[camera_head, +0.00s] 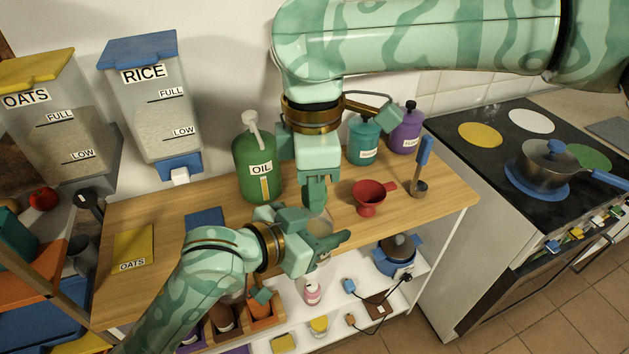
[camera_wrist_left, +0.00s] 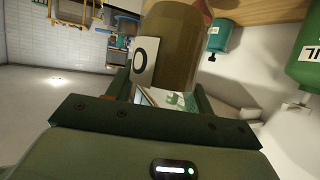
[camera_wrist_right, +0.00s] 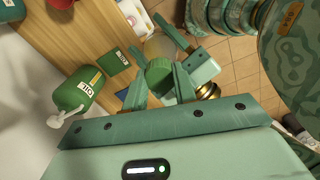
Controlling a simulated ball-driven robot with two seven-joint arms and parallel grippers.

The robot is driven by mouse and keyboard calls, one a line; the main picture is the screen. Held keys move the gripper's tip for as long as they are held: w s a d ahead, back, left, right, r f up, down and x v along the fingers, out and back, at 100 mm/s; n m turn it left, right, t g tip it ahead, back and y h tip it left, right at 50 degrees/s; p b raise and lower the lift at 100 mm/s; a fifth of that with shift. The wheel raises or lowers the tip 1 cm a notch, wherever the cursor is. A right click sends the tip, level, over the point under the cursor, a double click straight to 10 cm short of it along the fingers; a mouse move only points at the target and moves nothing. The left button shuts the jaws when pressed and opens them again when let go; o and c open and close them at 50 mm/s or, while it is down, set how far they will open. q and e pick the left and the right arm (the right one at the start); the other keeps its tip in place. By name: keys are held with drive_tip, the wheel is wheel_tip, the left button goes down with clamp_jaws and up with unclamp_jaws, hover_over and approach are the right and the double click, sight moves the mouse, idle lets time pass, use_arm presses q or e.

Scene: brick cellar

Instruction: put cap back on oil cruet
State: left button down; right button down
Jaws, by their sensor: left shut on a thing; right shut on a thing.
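The oil cruet (camera_wrist_left: 178,50) is an olive, see-through cylinder with a white label showing an "O". My left gripper (camera_head: 318,243) is shut on it above the counter's front edge. In the head view only a pale bit of the cruet (camera_head: 319,226) shows between the grippers. My right gripper (camera_head: 316,192) points down from above, over the cruet. In the right wrist view it is shut on the green cap (camera_wrist_right: 158,77), with the pale cruet (camera_wrist_right: 160,47) just beyond it. I cannot tell whether the cap touches the cruet.
The wooden counter (camera_head: 440,190) bears a green oil jug (camera_head: 255,180), a red funnel (camera_head: 369,200), teal (camera_head: 362,140) and purple (camera_head: 404,132) canisters and a blue-handled tool (camera_head: 422,165). A lower shelf (camera_head: 365,285) holds a blue pot (camera_head: 396,255). The stove (camera_head: 500,150) stands right.

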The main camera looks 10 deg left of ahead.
drive_tip(key=c, duration=2.2)
unclamp_jaws()
drive_tip(key=m, duration=0.6)
drive_tip(key=c, duration=1.1)
unclamp_jaws()
drive_tip(key=shift+o, duration=0.2)
drive_tip(key=shift+r, duration=2.3)
drive_tip(key=shift+c, duration=0.3)
